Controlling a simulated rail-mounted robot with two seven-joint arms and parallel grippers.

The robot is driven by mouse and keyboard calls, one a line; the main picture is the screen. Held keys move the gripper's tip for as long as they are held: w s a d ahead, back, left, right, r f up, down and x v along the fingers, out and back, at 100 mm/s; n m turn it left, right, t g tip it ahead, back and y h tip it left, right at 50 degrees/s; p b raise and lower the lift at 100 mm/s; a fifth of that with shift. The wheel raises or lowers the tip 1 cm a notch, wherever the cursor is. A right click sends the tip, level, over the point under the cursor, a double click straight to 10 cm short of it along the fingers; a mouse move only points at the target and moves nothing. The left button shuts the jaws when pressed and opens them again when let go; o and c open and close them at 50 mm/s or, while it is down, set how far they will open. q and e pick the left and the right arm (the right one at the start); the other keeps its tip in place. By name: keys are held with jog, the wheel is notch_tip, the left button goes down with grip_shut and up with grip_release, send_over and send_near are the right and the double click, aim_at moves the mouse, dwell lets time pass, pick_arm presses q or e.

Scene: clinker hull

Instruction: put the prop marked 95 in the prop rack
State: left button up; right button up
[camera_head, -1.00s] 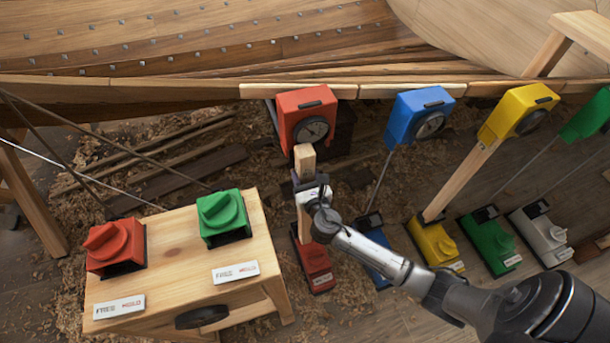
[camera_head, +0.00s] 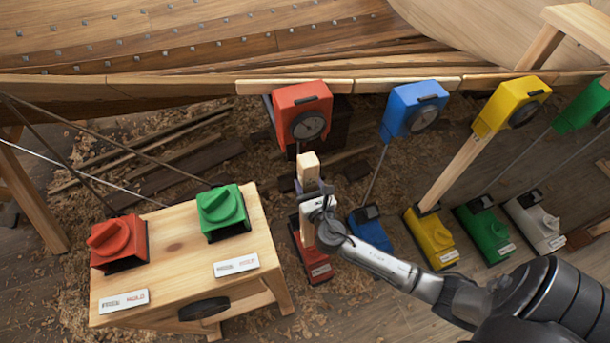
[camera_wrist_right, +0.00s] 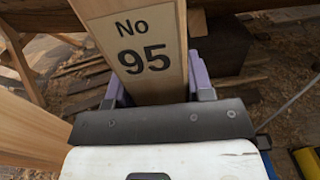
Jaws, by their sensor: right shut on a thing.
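The prop marked 95 is a pale wooden post (camera_head: 308,167), held roughly upright below the red dial box. Its black "No 95" marking (camera_wrist_right: 146,45) faces the right wrist camera. My right gripper (camera_head: 312,188) is shut around the post, with purple finger pads on both sides of it in the wrist view (camera_wrist_right: 160,92). A gap shows between the post's top and the red dial box (camera_head: 303,112). The post's lower end overlaps the red base (camera_head: 314,262) in the head view; I cannot tell if they touch. I cannot make out a prop rack. My left gripper is not in view.
Blue (camera_head: 413,110), yellow (camera_head: 513,103) and green (camera_head: 583,106) dial boxes line the hull edge, with bases on the floor below. A yellow-side wooden post (camera_head: 458,172) stands there. A bench (camera_head: 170,260) with red and green knobs is at left.

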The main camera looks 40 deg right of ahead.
jog(key=shift+p+v, duration=0.55)
jog(key=shift+v, duration=3.4)
jog(key=shift+r, duration=0.1)
jog(key=shift+d, duration=0.1)
